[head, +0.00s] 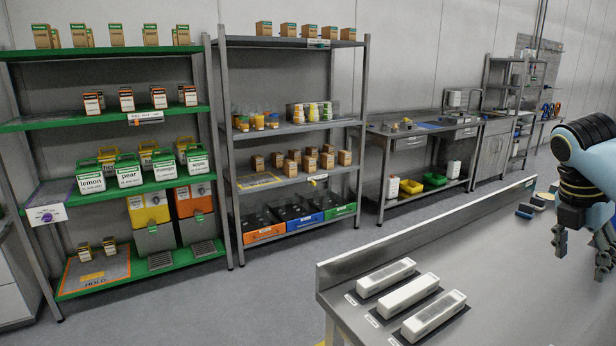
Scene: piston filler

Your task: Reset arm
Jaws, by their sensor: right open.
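My right arm (590,150) comes in at the right edge, with a pale blue link and a dark wrist. My right gripper (581,250) hangs from it, pointing down over the right part of the metal table (520,275). Its dark fingers are spread apart, and nothing shows between them. The picture's edge cuts off part of the arm. My left arm and gripper are not in view.
White long boxes (408,297) lie on the table's left end, near its raised rim (420,236). Small dark blocks (525,211) lie by the far rim. A green shelf (110,120) and a grey shelf (285,160) stand beyond open floor (265,285).

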